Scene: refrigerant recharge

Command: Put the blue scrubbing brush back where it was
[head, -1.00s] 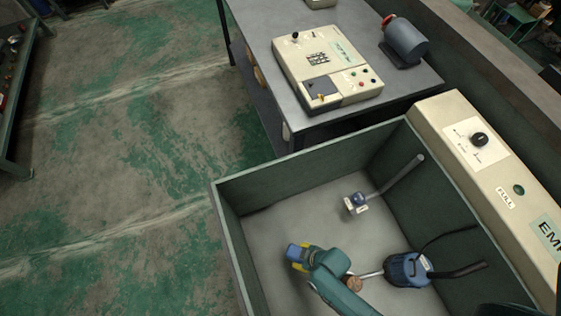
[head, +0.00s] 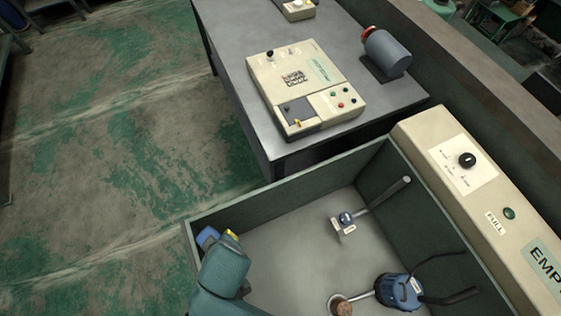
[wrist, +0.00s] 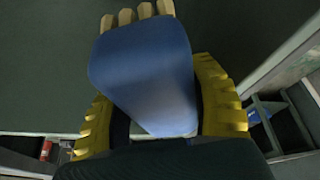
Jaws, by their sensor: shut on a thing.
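The blue scrubbing brush (head: 208,237) shows in the head view at the near-left corner of the open tank, overlapping the tank's rim in the picture. My gripper (head: 229,236) is shut on it. In the wrist view the brush's smooth blue body (wrist: 145,75) sits between the yellow fingers of my gripper (wrist: 158,105). Tan bristle tufts show at its top end. The brush appears held up, but its height over the rim is unclear. My arm hides part of the tank's left side.
The tank (head: 290,185) holds a blue pump-like device (head: 395,289), a round brown-topped piece (head: 341,306) and a small blue-knobbed valve (head: 345,219). A beige control panel (head: 470,190) runs along the right. A grey table (head: 225,60) behind carries a beige box (head: 305,90) and a grey motor (head: 387,52).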

